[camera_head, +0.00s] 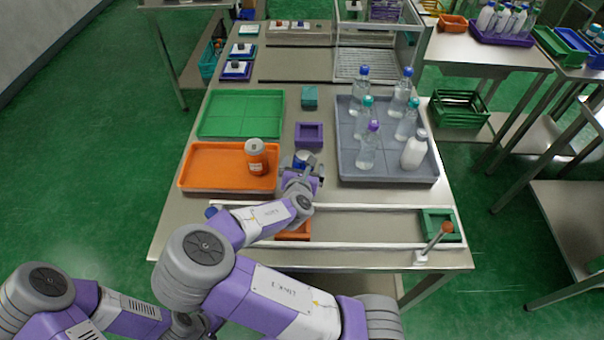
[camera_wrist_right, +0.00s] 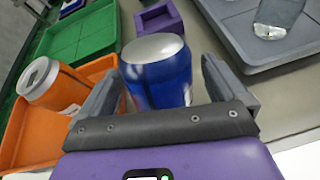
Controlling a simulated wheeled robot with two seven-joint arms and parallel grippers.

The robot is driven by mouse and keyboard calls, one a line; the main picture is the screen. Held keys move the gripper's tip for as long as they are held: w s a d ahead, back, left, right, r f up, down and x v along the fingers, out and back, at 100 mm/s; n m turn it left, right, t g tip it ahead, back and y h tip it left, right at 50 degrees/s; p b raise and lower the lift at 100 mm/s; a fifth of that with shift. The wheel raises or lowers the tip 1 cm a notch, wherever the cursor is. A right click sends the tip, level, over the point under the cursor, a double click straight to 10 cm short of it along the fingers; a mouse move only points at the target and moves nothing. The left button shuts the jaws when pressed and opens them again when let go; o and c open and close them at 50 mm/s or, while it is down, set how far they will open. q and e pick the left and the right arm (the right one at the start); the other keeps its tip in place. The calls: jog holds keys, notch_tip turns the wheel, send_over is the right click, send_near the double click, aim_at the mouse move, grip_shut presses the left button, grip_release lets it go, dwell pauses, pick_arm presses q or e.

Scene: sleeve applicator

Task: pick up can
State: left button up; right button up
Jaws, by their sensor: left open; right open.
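A blue can (camera_wrist_right: 157,80) with a silver top stands between the two fingers of my right gripper (camera_wrist_right: 165,90) in the right wrist view. The fingers are apart, one on each side of the can; I cannot tell whether either touches it. In the head view the can (camera_head: 301,160) shows just beyond my right gripper (camera_head: 302,174), partly hidden by it, between the orange and grey trays. Links of my left arm show at the bottom left, but the left gripper is not visible.
An orange tray (camera_head: 195,182) holds an orange-and-white container (camera_head: 256,157). A green tray (camera_head: 241,113) lies behind it. A grey tray (camera_head: 352,174) of several bottles stands at right. A purple box (camera_head: 309,135) is behind the can. A white-railed channel (camera_head: 370,209) runs along the front.

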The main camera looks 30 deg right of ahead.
jog(key=shift+w, duration=0.1)
jog(key=shift+c, duration=0.3)
jog(key=c, duration=1.3)
